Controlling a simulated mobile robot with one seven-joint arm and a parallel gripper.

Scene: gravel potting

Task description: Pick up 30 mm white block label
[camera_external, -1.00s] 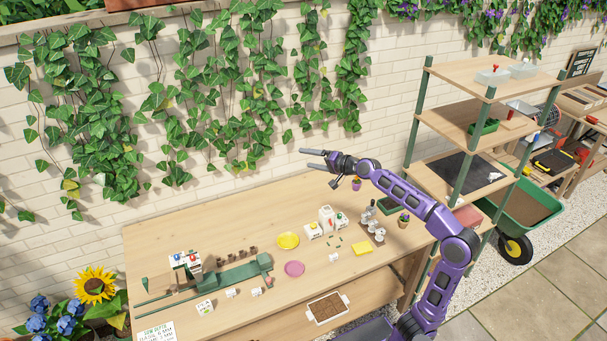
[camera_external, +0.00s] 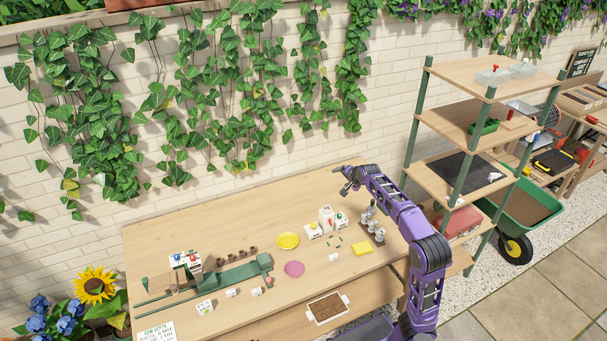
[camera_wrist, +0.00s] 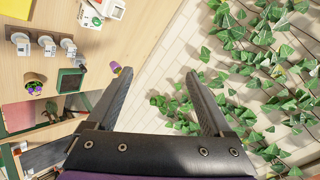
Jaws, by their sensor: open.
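Several small white blocks stand on the wooden table. One white block (camera_external: 334,257) is near the middle, right of a pink dish. Another white block (camera_external: 231,292) and a white block (camera_external: 256,292) are at the front, by the green tool. The markings are too small to tell which block is the 30 mm one. My gripper (camera_external: 347,182) is raised at the table's back right, away from these blocks. In the wrist view my gripper (camera_wrist: 155,78) is open and empty, tilted toward the ivy wall.
A green tool (camera_external: 240,274) lies left. A shelf rack (camera_external: 460,165) stands right. The table's back left is clear.

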